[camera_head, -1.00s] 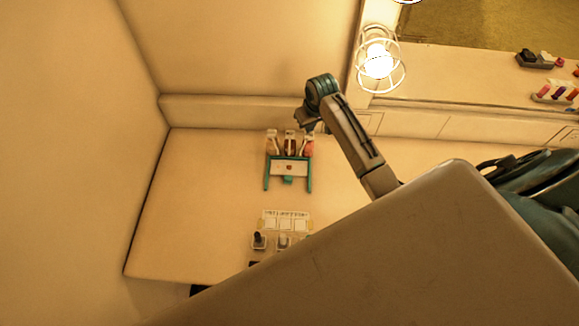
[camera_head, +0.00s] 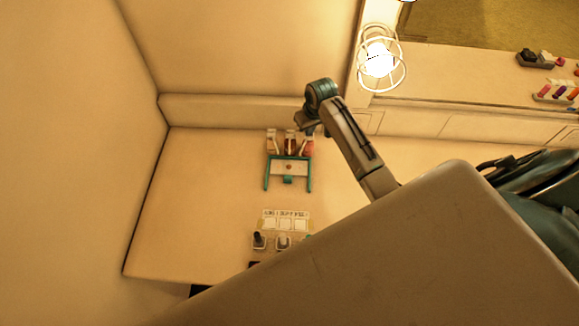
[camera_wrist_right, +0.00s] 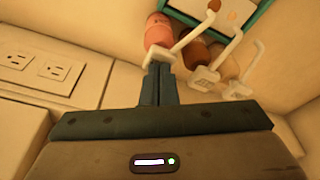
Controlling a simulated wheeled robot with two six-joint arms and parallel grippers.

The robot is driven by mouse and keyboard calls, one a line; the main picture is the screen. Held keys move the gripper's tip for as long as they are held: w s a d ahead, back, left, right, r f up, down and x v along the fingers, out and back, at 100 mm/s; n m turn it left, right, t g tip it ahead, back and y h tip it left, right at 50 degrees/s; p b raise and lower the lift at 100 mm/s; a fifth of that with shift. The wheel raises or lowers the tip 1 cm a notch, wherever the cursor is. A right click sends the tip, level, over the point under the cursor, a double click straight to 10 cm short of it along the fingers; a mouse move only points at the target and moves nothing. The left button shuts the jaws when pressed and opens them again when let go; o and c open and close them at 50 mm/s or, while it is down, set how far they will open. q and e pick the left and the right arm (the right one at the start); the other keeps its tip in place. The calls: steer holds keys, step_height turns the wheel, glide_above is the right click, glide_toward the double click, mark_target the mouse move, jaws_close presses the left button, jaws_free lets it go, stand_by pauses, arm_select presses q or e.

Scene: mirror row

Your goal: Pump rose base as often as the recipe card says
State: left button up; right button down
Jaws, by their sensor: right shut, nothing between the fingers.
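Three pump bottles stand in a row at the back of the counter: a pink one (camera_head: 308,147), a brown one (camera_head: 290,146) and a pale one (camera_head: 272,146). In the right wrist view they are the pink bottle (camera_wrist_right: 158,31), the brown bottle (camera_wrist_right: 194,51) and the pale bottle (camera_wrist_right: 222,62), with white pump heads. A teal frame (camera_head: 266,181) with a pale card (camera_head: 300,169) is in front of them; the card's marks are too small to read. My right gripper (camera_wrist_right: 158,72) is shut and empty, at the pink bottle's pump head; contact is unclear. My left gripper is out of view.
A white tray (camera_head: 285,223) and small bottles (camera_head: 259,241) stand nearer on the counter. A caged lamp (camera_head: 378,60) is at the upper right. Wall sockets (camera_wrist_right: 35,65) show in the wrist view. The counter's left part is clear.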

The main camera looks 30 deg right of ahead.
steer(key=shift+f, duration=0.55)
steer(key=shift+r, duration=0.15)
steer(key=shift+r+p, duration=0.75)
steer(key=shift+r, duration=0.5)
steer(key=shift+r, duration=3)
